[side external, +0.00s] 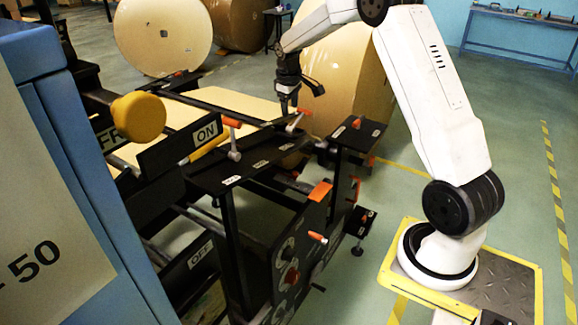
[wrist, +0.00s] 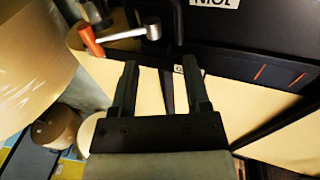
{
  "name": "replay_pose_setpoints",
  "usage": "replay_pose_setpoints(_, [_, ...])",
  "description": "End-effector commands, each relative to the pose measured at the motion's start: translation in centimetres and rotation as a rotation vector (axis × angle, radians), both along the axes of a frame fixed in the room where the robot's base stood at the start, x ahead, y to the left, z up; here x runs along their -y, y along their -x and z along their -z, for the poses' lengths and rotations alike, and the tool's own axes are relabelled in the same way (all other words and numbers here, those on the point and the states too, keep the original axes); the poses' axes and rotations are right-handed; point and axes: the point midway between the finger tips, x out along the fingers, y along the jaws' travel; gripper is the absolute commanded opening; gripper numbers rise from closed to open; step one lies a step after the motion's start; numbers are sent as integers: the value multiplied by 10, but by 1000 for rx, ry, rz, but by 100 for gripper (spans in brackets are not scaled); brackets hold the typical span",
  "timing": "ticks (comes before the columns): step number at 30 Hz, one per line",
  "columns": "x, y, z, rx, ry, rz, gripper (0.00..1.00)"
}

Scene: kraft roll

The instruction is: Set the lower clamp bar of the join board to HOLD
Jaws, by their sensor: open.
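The black join board (wrist: 245,30) fills the top of the wrist view, its white label upside down and cut by the frame edge. A dark bar (wrist: 255,77) with orange marks runs along its edge; I cannot tell whether it is the lower clamp bar. A metal lever (wrist: 125,33) with an orange handle (wrist: 90,40) sits at the bar's left. My gripper (wrist: 160,62) is open and empty, its fingers pointing at the bar. In the side view my gripper (side external: 288,108) is over the board's far end, near an orange-tipped lever (side external: 293,124). No HOLD mark is readable.
Another orange-handled lever (side external: 233,150) stands on the machine's near end. A yellow knob (side external: 137,117) and blue cabinet (side external: 60,170) are at left. Large kraft rolls (side external: 163,35) stand behind. Tan paper (wrist: 270,120) lies below the bar.

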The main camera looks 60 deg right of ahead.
Motion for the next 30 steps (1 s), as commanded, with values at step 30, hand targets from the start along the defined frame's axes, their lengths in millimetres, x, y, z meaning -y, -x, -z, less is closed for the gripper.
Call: replay_pose_setpoints(30, [102,5,19,-69,31,25,61])
